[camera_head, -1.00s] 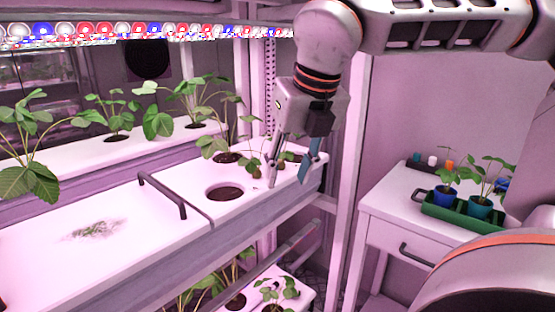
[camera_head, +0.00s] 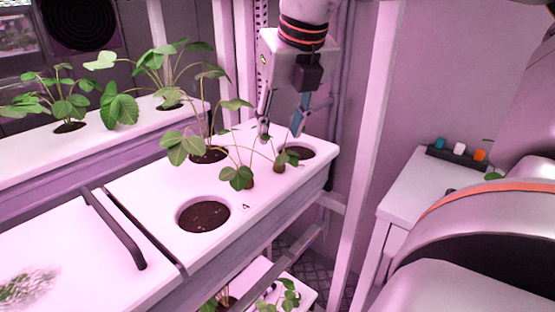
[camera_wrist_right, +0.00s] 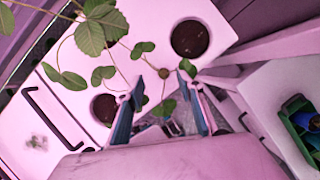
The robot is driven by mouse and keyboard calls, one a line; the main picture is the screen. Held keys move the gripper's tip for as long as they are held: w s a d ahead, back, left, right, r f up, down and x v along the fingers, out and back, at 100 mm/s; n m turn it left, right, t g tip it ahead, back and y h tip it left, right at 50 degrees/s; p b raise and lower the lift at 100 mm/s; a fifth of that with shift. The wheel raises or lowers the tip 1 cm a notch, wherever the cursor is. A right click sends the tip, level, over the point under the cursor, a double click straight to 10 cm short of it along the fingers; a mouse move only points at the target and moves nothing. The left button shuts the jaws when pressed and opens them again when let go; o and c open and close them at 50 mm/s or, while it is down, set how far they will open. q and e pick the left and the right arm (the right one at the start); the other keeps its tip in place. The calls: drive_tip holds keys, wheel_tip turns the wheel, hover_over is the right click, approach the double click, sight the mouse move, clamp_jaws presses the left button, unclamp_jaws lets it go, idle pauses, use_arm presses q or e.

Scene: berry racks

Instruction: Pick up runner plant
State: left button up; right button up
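A runner plant with a small brown plug (camera_head: 280,166) and leaves stands by the far right hole of the white planting tray (camera_head: 255,215). A second small plug with leaves (camera_head: 238,177) is just left of it. Thin stems link them toward the larger mother plant (camera_head: 207,154). My right gripper (camera_head: 280,132) is open and empty, fingers pointing down just above the runner plant. In the right wrist view a plug (camera_wrist_right: 184,67) with leaves lies just beyond the gap between the open fingers (camera_wrist_right: 166,100). My left gripper is not in view.
An empty soil hole (camera_head: 203,216) is in front of the plants, and another soil hole (camera_head: 299,152) is beside the runner plant. A dark handle (camera_head: 118,229) stands up at the left. A white post (camera_head: 366,160) and a cabinet (camera_head: 402,195) are to the right.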

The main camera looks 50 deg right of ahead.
sight(279, 161)
drive_tip(key=shift+x, duration=1)
drive_tip(key=f, duration=0.4)
drive_tip(key=shift+s+d+f, duration=0.1)
drive_tip(key=shift+d+f, duration=0.15)
drive_tip(key=shift+f, duration=0.05)
drive_tip(key=shift+w+f, duration=0.35)
drive_tip(key=shift+f, duration=0.15)
drive_tip(key=shift+d, duration=0.1)
drive_tip(key=c, duration=0.8)
